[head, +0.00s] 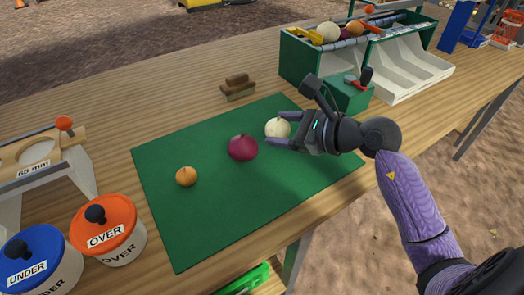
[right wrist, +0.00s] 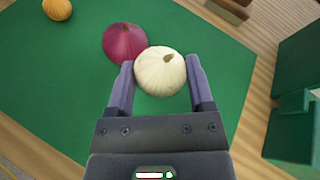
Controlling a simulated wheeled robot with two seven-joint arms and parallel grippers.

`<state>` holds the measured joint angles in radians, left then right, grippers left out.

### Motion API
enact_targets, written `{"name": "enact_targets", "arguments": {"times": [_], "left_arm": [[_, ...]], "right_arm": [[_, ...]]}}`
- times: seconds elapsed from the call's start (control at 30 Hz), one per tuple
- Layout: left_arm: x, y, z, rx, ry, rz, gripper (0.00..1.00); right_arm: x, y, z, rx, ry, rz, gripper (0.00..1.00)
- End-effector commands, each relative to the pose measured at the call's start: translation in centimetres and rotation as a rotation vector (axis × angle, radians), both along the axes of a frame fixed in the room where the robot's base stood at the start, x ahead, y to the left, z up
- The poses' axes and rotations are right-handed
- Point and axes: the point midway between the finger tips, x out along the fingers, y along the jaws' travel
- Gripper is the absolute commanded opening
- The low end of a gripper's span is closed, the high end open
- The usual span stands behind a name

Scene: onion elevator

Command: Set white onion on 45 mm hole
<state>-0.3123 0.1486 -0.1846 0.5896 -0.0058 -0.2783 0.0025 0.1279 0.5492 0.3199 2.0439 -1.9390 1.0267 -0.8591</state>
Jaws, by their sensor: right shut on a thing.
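The white onion (head: 277,127) is at the right part of the green mat (head: 200,222). My right gripper (head: 283,128) is shut on it, one finger on each side. In the right wrist view the white onion (right wrist: 160,71) sits between the two fingertips, its stem end showing. I cannot tell whether it touches the mat or is just above it. A board marked 65 mm (head: 35,165) with a round hole stands at the left edge. No 45 mm label can be read. My left gripper is not in view.
A red onion (head: 243,148) lies close left of the white onion, and a small orange-brown onion (head: 186,177) further left. Lidded tubs marked OVER (head: 122,248) and UNDER (head: 65,277) stand front left. A brush (head: 238,87) lies behind the mat. A green machine (head: 297,62) stands back right.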

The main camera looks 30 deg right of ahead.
Motion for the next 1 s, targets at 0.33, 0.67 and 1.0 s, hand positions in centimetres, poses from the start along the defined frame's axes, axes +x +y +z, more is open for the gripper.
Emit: {"name": "enact_targets", "arguments": {"times": [0.33, 0.67, 1.0], "left_arm": [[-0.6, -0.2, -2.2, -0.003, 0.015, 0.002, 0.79], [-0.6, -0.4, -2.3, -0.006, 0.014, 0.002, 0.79], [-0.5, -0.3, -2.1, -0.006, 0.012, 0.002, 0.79]], "right_arm": [[0.0, 0.0, -4.5, 0.001, -0.001, 0.000, 0.00], [0.0, 0.0, -4.6, 0.000, -0.001, 0.001, 0.85], [0.0, 0.1, -4.4, 0.000, 0.000, 0.002, 1.00]]}}
